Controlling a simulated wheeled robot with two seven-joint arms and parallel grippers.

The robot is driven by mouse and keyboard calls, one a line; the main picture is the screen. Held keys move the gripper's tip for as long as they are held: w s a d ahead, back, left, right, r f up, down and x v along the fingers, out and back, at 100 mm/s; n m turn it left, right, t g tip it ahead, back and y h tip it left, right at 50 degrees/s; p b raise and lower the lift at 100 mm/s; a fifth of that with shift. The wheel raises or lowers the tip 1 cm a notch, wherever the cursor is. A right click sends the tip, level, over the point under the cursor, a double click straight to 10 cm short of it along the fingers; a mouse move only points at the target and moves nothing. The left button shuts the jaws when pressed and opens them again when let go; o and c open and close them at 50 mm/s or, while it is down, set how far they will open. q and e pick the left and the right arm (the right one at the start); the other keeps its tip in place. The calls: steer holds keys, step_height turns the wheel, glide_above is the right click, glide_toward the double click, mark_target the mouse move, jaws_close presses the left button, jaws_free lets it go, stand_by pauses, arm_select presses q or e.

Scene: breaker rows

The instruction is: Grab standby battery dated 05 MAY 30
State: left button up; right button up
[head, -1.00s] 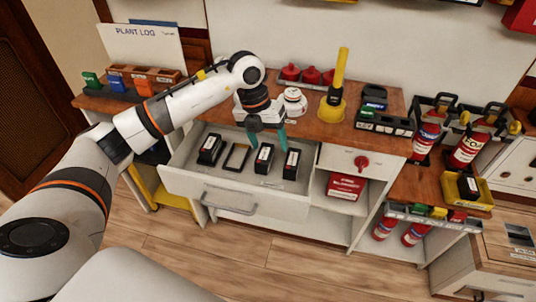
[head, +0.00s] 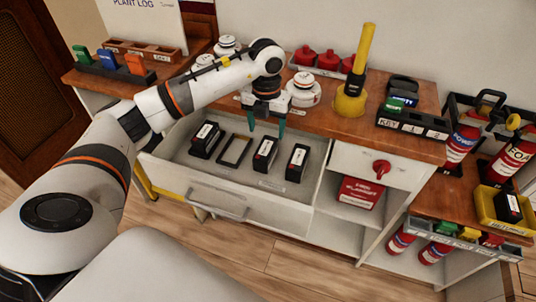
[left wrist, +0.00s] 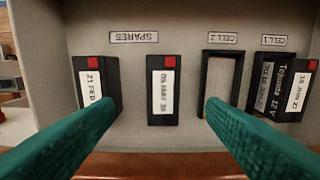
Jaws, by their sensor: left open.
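The battery labelled 05 MAY 30 (left wrist: 163,90) stands under the SPARES label in the left wrist view, black with a red corner mark. In the head view it is the spare nearer the empty frame (head: 265,155). The other spare, reading 21 FEB (left wrist: 95,88), stands to its left in the wrist view and to its right in the head view (head: 298,162). My left gripper (head: 267,128) is open and empty, above the drawer's back part. Its green fingers (left wrist: 161,108) appear either side of the 05 MAY 30 battery, apart from it. My right gripper is out of view.
The open drawer (head: 225,188) also holds an empty CELL 2 frame (left wrist: 220,82) and a battery at CELL 1 (left wrist: 275,85). A yellow plunger-like handle (head: 352,85) and white domes stand on the countertop. A yellow tray (head: 488,210) at right holds another black battery.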

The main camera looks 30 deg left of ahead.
mark_target(265, 148)
arm_select(q)
step_height(265, 148, down, 4)
steer(key=shift+s+r, duration=0.1)
steer(key=shift+s, duration=0.05)
steer(key=f, duration=0.6)
steer(key=shift+a+p, duration=0.25)
steer(key=shift+p, duration=0.1)
steer(key=shift+w+r, duration=0.15)
steer(key=shift+w, duration=0.05)
jaws_close()
